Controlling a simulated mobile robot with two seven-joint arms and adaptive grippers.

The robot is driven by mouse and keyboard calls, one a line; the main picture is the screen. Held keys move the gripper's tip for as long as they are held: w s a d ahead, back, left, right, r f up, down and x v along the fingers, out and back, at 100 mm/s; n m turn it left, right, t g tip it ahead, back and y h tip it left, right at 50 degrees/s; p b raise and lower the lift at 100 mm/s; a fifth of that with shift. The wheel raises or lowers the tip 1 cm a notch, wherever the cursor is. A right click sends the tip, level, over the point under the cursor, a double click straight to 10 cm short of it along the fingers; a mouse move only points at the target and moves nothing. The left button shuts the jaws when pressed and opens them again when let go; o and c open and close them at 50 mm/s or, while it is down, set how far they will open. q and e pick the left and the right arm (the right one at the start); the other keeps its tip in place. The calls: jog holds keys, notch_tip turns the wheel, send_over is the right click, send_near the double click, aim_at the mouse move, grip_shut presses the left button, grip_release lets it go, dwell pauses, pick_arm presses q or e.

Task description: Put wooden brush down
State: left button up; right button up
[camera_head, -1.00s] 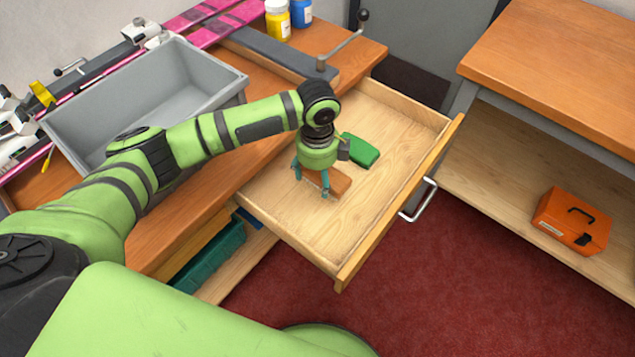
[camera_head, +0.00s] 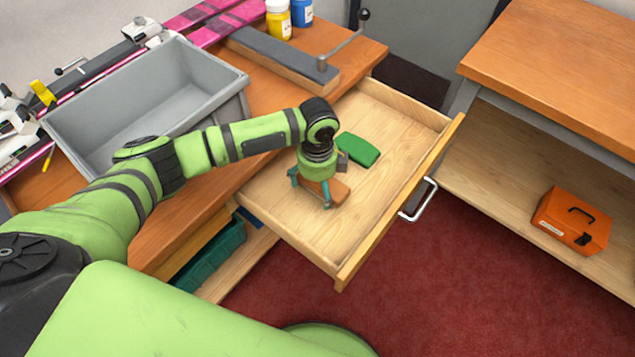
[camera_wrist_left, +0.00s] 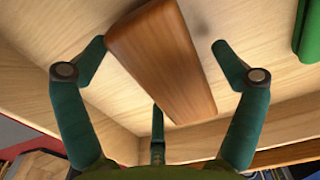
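The wooden brush (camera_head: 340,192), a brown block, is inside the open drawer, below my left gripper (camera_head: 310,190). In the left wrist view the brush (camera_wrist_left: 165,60) lies slanted between the spread teal fingers of that gripper (camera_wrist_left: 160,47). The right finger is clear of it; the left fingertip is close to its edge, and I cannot tell if they touch. The brush appears to rest on the drawer floor, but its underside is hidden. My right gripper is not in view.
A green block-like item (camera_head: 358,149) lies in the drawer behind the brush. The drawer's front wall (camera_head: 400,205) has a metal handle (camera_head: 418,200). A grey bin (camera_head: 75,125) stands on the bench. The front part of the drawer floor is clear.

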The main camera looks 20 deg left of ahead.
pick_arm(q)
jog(key=shift+r, duration=0.1)
notch_tip(320, 180, up, 12)
dwell(0.5)
dwell(0.4)
